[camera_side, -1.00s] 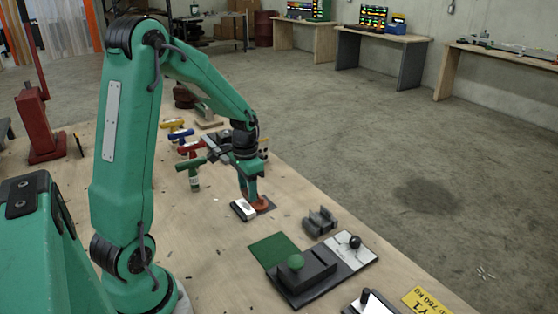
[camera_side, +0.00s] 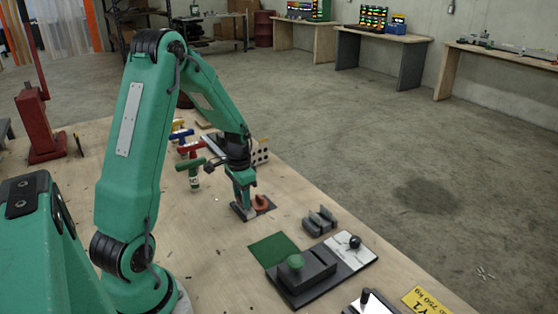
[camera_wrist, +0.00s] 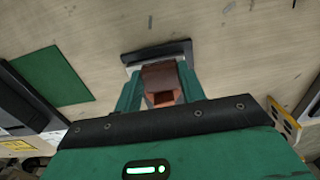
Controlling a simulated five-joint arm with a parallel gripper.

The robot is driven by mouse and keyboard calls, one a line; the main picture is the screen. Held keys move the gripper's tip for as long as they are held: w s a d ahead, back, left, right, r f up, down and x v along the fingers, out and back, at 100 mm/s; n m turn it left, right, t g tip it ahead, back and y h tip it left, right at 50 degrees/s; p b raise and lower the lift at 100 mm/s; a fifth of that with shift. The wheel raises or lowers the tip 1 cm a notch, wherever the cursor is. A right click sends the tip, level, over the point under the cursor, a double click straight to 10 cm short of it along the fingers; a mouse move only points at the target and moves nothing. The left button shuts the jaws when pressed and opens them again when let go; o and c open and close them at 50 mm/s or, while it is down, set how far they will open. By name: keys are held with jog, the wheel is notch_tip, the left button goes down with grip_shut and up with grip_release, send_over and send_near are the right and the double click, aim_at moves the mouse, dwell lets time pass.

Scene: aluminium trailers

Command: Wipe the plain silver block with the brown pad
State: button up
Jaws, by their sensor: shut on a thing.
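My gripper (camera_side: 244,207) is down at the work spot, and its green fingers are closed around the brown pad (camera_wrist: 162,77). In the side view the pad's orange-brown part (camera_side: 262,203) shows just right of the fingers. The silver block (camera_side: 242,213) is mostly hidden by the fingers in the side view. In the wrist view only a light strip (camera_wrist: 133,69) of it shows near the pad, in front of the dark plate (camera_wrist: 155,50). I cannot tell whether pad and block touch.
A grey metal fixture (camera_side: 320,220) stands to the right. Several coloured T-handled tools (camera_side: 192,149) stand behind left. Bare wood lies left of the block.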

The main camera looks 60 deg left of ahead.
jog(key=a, duration=0.3)
jog(key=shift+a, duration=0.15)
jog(key=shift+d+r, duration=0.1)
jog(key=shift+d, duration=3.75)
notch_tip(320, 180, up, 8)
jog(key=shift+a, duration=0.1)
